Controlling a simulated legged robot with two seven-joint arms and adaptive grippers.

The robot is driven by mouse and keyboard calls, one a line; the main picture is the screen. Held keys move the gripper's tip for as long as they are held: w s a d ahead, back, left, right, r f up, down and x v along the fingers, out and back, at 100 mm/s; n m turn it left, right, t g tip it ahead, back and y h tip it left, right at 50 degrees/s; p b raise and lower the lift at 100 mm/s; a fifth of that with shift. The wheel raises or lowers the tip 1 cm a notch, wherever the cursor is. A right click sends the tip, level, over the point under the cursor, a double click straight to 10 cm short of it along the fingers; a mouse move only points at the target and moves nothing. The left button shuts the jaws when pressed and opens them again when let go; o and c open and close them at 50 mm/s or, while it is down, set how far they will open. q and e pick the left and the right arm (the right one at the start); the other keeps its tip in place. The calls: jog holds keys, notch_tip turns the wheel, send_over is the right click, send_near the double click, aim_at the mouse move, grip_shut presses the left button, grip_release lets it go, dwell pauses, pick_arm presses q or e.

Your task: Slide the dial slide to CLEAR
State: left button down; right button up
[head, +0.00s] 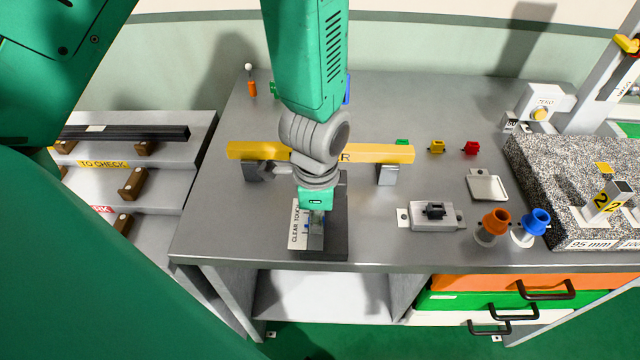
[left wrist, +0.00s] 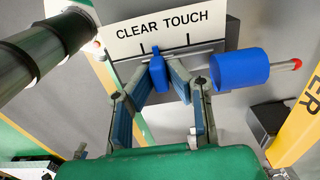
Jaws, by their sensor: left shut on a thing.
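The dial slide's white label plate (head: 296,226) reads CLEAR TOUCH and lies near the bench's front edge. In the left wrist view the plate (left wrist: 165,30) has one black tick under CLEAR and one under TOUCH. The blue slide knob (left wrist: 157,72) sits between the two ticks, nearer the CLEAR tick. My left gripper (left wrist: 160,78) is shut on the knob, a finger on each side. In the head view my left gripper (head: 315,222) points down over the slide, and its wrist and fingers hide part of it. My right gripper is not in view.
A blue cylinder (left wrist: 240,70) with a red-tipped rod is close right of the fingers. A yellow bar (head: 390,153) lies behind my wrist. A grey fixture (head: 432,216), orange cone (head: 493,222) and blue cone (head: 535,222) stand to the right. Bench between them is clear.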

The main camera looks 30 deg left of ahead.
pick_arm(q)
jog(key=shift+s+d+f, duration=0.1)
jog(key=shift+s+d, duration=0.15)
jog(key=shift+s, duration=0.2)
jog(key=shift+s+d+p, duration=0.1)
jog(key=shift+s+p, duration=0.05)
jog(key=shift+p, duration=0.25)
jog(key=c, duration=1.4)
grip_release()
jog(key=shift+o, duration=0.2)
